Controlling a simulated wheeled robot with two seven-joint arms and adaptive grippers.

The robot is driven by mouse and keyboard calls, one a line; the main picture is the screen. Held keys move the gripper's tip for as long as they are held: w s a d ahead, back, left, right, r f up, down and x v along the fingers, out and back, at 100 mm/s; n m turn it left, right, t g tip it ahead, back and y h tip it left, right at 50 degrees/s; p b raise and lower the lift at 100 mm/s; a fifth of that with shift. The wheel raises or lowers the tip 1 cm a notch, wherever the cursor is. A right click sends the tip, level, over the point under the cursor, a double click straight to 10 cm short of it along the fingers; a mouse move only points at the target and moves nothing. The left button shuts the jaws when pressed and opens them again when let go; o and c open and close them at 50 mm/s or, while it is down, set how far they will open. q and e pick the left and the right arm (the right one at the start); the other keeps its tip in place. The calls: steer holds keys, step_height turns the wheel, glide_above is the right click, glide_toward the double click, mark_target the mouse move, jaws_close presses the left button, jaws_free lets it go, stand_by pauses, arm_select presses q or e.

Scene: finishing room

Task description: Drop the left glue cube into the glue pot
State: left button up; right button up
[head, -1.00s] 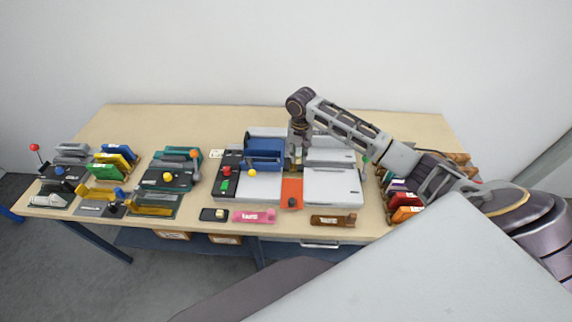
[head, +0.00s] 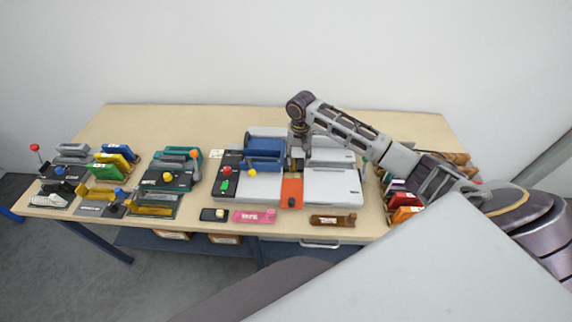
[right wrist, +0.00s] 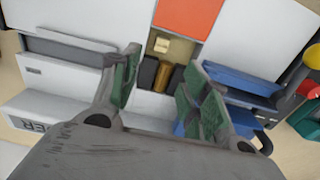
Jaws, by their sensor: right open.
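My right gripper (head: 297,158) is over the middle of the grey and white machine (head: 335,187), just behind the orange plate (head: 291,188). In the right wrist view its green-padded fingers (right wrist: 165,62) are apart, with nothing held between them. A small pale tan cube (right wrist: 161,45) lies in the dark narrow slot below, which looks like the glue pot (right wrist: 152,45); its depth is unclear. Dark and amber blocks (right wrist: 164,77) sit beside it. Another pale cube (head: 221,213) sits on the right of a small black tray (head: 207,215); the tray's left side looks bare. My left gripper is out of view.
A blue block (head: 264,150) stands left of the gripper. Pink (head: 254,217) and brown (head: 333,220) labelled pieces lie along the front edge. Coloured binding tools crowd the left; coloured books (head: 404,212) stand at the right. The back of the table (head: 180,120) is clear.

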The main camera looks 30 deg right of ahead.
step_height(320, 180, up, 12)
stand_by(0.9)
steer(key=shift+s+f, duration=0.1)
stand_by(0.8)
